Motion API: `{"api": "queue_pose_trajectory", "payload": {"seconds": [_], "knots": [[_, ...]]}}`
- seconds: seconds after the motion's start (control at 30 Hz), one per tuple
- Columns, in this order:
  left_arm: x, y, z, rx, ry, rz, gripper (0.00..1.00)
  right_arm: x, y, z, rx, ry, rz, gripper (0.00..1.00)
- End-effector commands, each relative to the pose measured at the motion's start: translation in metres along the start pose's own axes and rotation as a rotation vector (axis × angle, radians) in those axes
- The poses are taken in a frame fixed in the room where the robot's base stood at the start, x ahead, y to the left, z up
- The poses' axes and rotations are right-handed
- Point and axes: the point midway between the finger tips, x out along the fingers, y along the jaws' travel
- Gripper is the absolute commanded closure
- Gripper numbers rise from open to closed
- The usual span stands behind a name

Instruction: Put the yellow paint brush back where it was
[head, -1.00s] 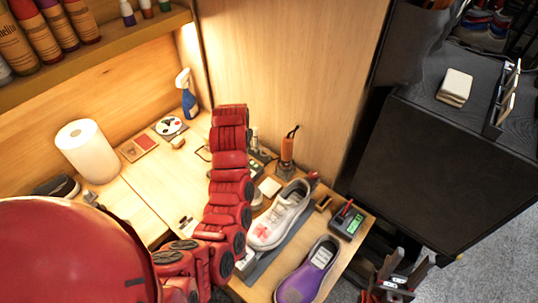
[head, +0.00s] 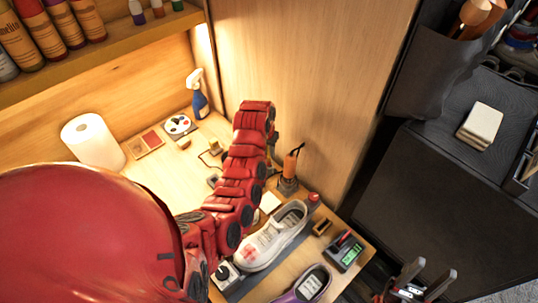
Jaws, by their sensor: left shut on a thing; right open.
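I cannot make out the yellow paint brush in the head view. My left arm's red links cross the middle of the workbench (head: 150,180) and hide part of it; the jaws of my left gripper and anything in them cannot be seen. My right gripper (head: 425,275) is open and empty at the lower right, beyond the bench's right edge. An orange tool (head: 290,165) with a dark top stands upright near the back panel, just right of my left arm.
A white sneaker (head: 270,240), a purple shoe (head: 309,286) and a device with a green display (head: 345,255) occupy the bench's right part. A paper roll (head: 92,142) and spray bottle (head: 198,95) stand at the back. A dark cabinet holds pale pads (head: 480,125).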

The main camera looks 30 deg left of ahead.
Motion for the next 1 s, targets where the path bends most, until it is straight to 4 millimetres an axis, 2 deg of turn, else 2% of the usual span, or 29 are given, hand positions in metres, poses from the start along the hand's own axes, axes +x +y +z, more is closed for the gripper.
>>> {"api": "queue_pose_trajectory", "payload": {"seconds": [0.33, 0.63, 0.67, 0.8, 1.0], "knots": [[0.033, -0.001, 0.007, 0.000, 0.001, 0.000, 1.00, 0.016, 0.001, -0.003, 0.000, 0.000, 0.000, 0.50], [0.037, -0.001, 0.007, 0.000, 0.004, -0.001, 1.00, 0.012, 0.001, -0.002, 0.000, 0.000, 0.000, 0.50], [0.036, -0.001, 0.007, 0.000, 0.004, -0.001, 0.73, 0.013, 0.001, -0.002, 0.000, 0.000, 0.000, 0.50], [0.036, -0.001, 0.007, 0.000, 0.004, -0.001, 0.48, 0.013, 0.001, -0.002, 0.000, 0.000, 0.000, 0.50], [0.036, -0.001, 0.007, 0.000, 0.004, -0.001, 0.48, 0.013, 0.001, -0.002, 0.000, 0.000, 0.000, 0.50]]}}
